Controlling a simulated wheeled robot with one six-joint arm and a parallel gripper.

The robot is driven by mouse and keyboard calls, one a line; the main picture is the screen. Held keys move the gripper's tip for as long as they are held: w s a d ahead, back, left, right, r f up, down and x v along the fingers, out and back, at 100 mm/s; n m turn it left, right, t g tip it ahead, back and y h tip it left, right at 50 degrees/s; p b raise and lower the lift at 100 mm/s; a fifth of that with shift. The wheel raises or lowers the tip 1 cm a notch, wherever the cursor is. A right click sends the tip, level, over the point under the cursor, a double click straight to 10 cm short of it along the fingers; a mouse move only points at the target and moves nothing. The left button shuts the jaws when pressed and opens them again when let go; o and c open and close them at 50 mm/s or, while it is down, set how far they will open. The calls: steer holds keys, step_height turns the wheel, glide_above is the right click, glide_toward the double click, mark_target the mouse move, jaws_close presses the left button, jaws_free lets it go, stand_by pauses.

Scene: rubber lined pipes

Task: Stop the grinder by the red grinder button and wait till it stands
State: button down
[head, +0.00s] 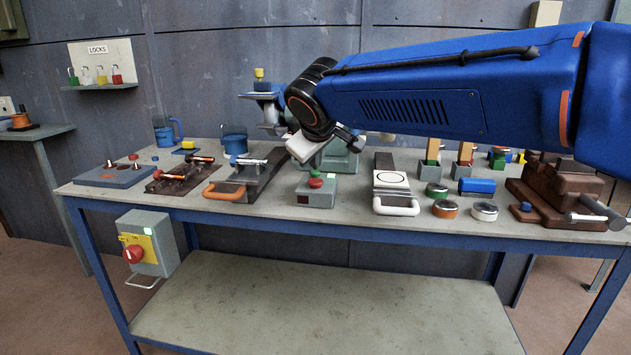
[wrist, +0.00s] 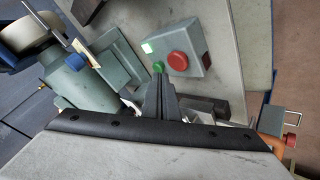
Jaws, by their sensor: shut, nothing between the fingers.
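The grinder button box (head: 316,190) is a small grey box near the front middle of the bench. In the wrist view its red button (wrist: 178,61) is large and round, beside a smaller green button (wrist: 158,66) and a bright pale-green lamp (wrist: 147,48). My gripper (wrist: 160,78) is shut and empty, with its tips by the green button, off the red one; contact cannot be told. The grey-green grinder (wrist: 85,88) stands beside the box, with a pale wheel (wrist: 25,35). In the head view my arm partly hides the grinder (head: 343,163). Whether the wheel turns cannot be told.
An orange-handled slide tool (head: 240,182) lies left of the box, a white-handled plate (head: 393,190) right of it. Several round tins (head: 445,208) stand further right. A grey switch box (head: 148,243) with a red knob hangs under the bench's left end. A lock shelf (head: 100,65) is on the wall.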

mark_target(315, 178)
steer(key=shift+f, duration=0.65)
steer(key=shift+f, duration=0.2)
stand_by(1.6)
steer(key=shift+f, duration=0.2)
steer(key=shift+f, duration=0.5)
stand_by(1.1)
steer(key=shift+r, duration=0.9)
steer(key=shift+r, duration=0.1)
steer(key=shift+r, duration=2.4)
